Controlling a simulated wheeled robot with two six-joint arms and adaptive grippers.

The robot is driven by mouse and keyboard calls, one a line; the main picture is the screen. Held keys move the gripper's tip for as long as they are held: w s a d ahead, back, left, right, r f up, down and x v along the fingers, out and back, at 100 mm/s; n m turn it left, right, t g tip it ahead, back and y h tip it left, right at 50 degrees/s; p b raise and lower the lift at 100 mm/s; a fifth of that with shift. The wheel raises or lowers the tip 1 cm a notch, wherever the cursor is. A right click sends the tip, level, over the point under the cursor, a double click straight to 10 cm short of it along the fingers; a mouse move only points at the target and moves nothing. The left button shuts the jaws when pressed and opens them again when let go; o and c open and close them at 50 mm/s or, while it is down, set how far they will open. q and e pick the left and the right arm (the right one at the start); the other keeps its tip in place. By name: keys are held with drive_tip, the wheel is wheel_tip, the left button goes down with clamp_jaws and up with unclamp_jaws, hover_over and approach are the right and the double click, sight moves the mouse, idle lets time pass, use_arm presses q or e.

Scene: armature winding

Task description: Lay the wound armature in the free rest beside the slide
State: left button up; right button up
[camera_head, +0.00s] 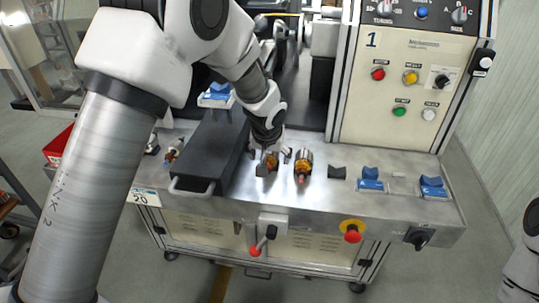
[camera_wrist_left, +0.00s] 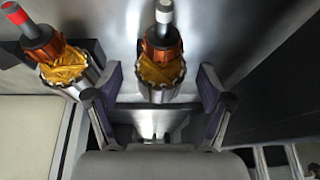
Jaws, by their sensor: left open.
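A wound armature (camera_head: 267,163) with copper windings lies just right of the dark slide (camera_head: 212,150). In the left wrist view this armature (camera_wrist_left: 161,72) has a pale shaft tip and lies between my fingers. My left gripper (camera_head: 273,154) is down over it; in the left wrist view the gripper (camera_wrist_left: 160,88) is open, with a gap to the armature on both sides. A second armature (camera_head: 303,165), with a red tip, lies to the right; it also shows in the left wrist view (camera_wrist_left: 65,62). What supports the first armature is largely hidden.
A bare dark rest (camera_head: 337,172) and blue rests (camera_head: 371,179) (camera_head: 432,187) stand further right on the metal bench (camera_head: 300,202). Another armature (camera_head: 173,151) lies left of the slide. A control panel (camera_head: 408,85) rises behind. A red knob (camera_head: 352,236) is on the front.

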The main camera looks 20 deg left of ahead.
use_arm(q)
drive_tip(key=v, duration=1.2)
idle(0.3)
